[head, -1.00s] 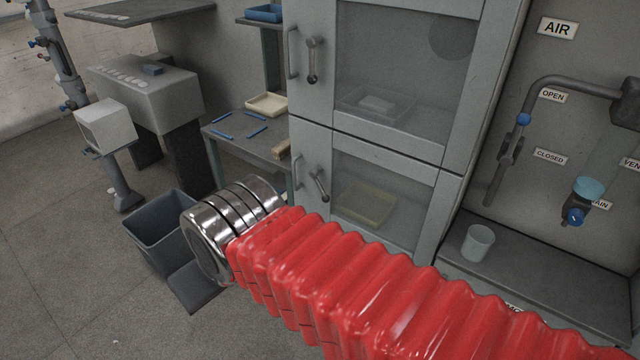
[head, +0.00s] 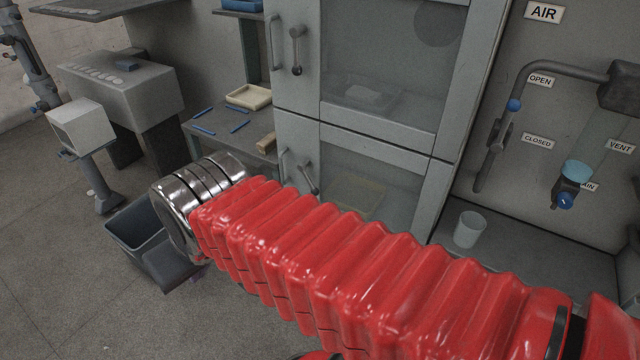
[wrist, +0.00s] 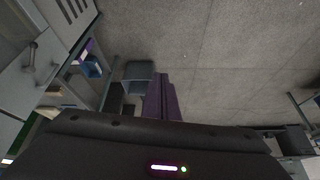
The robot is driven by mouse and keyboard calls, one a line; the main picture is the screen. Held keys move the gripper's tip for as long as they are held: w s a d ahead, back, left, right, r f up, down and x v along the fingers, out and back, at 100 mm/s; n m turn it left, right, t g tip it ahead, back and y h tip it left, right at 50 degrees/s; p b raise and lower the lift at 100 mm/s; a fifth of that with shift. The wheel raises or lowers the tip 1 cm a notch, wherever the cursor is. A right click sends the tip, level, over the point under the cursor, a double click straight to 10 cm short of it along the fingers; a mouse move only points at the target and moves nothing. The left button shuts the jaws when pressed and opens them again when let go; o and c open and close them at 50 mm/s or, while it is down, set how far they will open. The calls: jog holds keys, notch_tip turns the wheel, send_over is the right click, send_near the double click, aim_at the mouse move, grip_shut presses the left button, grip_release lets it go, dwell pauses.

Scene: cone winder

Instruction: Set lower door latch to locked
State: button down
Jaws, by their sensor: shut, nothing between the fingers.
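The lower door latch (head: 308,177) is a small dark lever on the lower cabinet door (head: 405,180), just right of that door's bar handle (head: 284,165). It is tilted, its lower end to the right and partly hidden by my red arm. The upper latch (head: 296,50) hangs about straight down. My gripper (wrist: 159,80) shows in the wrist view as purple fingers, close together with nothing held, over the floor. In the head view it is mostly hidden behind my arm, apart from the latch. A lever (wrist: 31,54) shows on a grey panel in the wrist view; I cannot tell which latch it is.
A grey bin (head: 150,240) stands on the floor left of the cabinet. A side table (head: 215,125) holds blue sticks and a cream tray (head: 249,96). A cup (head: 469,229) stands on the right ledge below piping.

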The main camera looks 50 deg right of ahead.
jog(key=w+d+f+m, duration=0.2)
jog(key=w+d+m, duration=0.3)
jog(key=d, duration=0.6)
jog(key=w+d+f+m, duration=0.1)
jog(key=w+d+m, duration=0.4)
jog(key=d, duration=0.7)
jog(key=s+d+f+m, duration=0.2)
jog(key=d+f+m, duration=0.1)
jog(key=d, duration=0.5)
jog(key=s+d+f+m, duration=0.2)
jog(key=d+f, duration=0.1)
jog(key=d, duration=0.5)
jog(key=s+d+f+m, duration=0.2)
jog(key=d+f+m, duration=0.1)
jog(key=d, duration=0.5)
jog(key=shift+s+d+m+t+h, duration=0.25)
jog(key=shift+d+m+t+h, duration=0.05)
jog(key=shift+t+h, duration=0.1)
jog(key=shift+f, duration=0.2)
